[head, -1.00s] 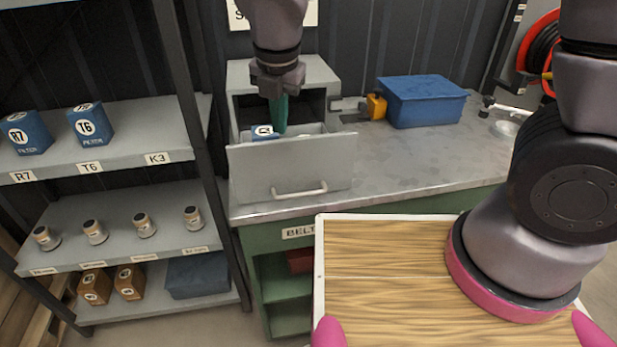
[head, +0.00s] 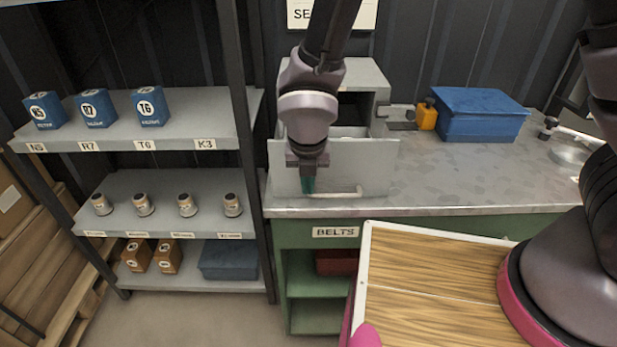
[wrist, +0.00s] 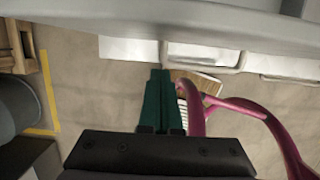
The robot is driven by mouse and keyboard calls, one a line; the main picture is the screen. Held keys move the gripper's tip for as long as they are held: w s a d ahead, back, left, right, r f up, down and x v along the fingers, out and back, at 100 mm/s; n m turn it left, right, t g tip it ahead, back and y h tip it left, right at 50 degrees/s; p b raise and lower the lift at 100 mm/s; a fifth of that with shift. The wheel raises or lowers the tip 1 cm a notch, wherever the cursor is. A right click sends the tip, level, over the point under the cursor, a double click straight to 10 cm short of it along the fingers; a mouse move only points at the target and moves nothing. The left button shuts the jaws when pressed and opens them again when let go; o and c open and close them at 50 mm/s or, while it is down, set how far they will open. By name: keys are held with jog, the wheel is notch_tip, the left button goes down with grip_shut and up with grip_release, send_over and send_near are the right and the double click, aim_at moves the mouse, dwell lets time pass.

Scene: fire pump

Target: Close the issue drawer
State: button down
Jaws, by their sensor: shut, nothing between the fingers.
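The issue drawer (head: 368,165) is a grey drawer standing open out of a grey cabinet (head: 372,76) on the bench. Its front panel faces me, with a pale bar handle (head: 345,193) low on it. The dark opening shows behind the panel, and the drawer's inside is mostly hidden by the panel and my arm. My gripper (head: 309,186) has green fingers, shut and empty, pointing down in front of the panel near the handle's left end. I cannot tell whether they touch it. In the wrist view the shut fingers (wrist: 161,90) point towards the floor.
A grey metal bench (head: 460,175) with a green base carries the cabinet. A blue bin (head: 480,115) and a yellow-and-grey tool (head: 426,115) stand right of it. A shelf rack (head: 150,190) with boxes and jars stands left. Bare floor shows below the rack.

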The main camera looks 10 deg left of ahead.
jog(key=shift+w+a, duration=0.15)
jog(key=shift+w, duration=0.55)
jog(key=shift+w+a, duration=0.15)
jog(key=shift+w, duration=0.55)
jog(key=shift+w, duration=0.15)
jog(key=w+a, duration=0.2)
jog(key=w, duration=0.6)
jog(key=w+a, duration=0.1)
jog(key=w, duration=0.7)
jog(key=w+a, duration=0.2)
jog(key=w, duration=0.6)
jog(key=shift+a, duration=0.35)
jog(key=shift+w+a+r, duration=0.1)
jog(key=shift+w, duration=0.4)
